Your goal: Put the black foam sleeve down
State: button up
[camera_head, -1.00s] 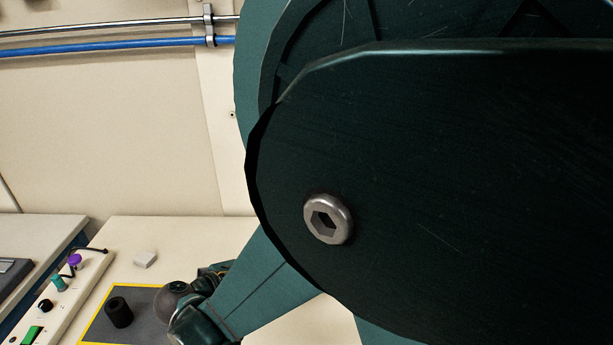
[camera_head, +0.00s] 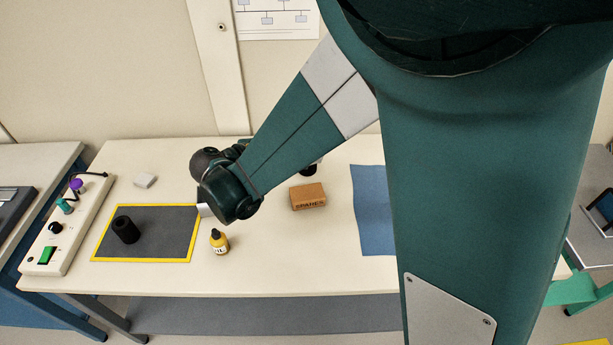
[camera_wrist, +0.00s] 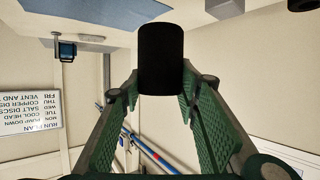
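The black foam sleeve (camera_wrist: 160,58) shows in the wrist view as a plain dark cylinder. My gripper (camera_wrist: 161,82) has its two green fingers on either side of it, appearing to touch it, and holds it off the bench. In the head view my gripper and the held sleeve are mostly hidden behind my arm. A second black cylinder (camera_head: 125,230), with a hollow in its top, stands upright on the grey mat with the yellow border (camera_head: 165,248).
On the bench (camera_head: 290,270) are a yellow bottle (camera_head: 219,242), a SPARES box (camera_head: 308,197), a white block (camera_head: 144,181) and a blue sheet (camera_head: 371,210). A power strip (camera_head: 70,220) lies at the left. Front-middle bench is clear. A RUN PLAN sign (camera_wrist: 30,110) appears inverted.

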jog(key=b, duration=0.2)
send_over(307, 192)
jog(key=shift+f, duration=3.15)
jog(key=shift+f+b, duration=0.35)
jog(key=shift+f, duration=1.5)
jog(key=shift+f, duration=0.2)
jog(key=o, duration=0.7)
jog(key=shift+c, duration=0.2)
jog(key=shift+r, duration=0.15)
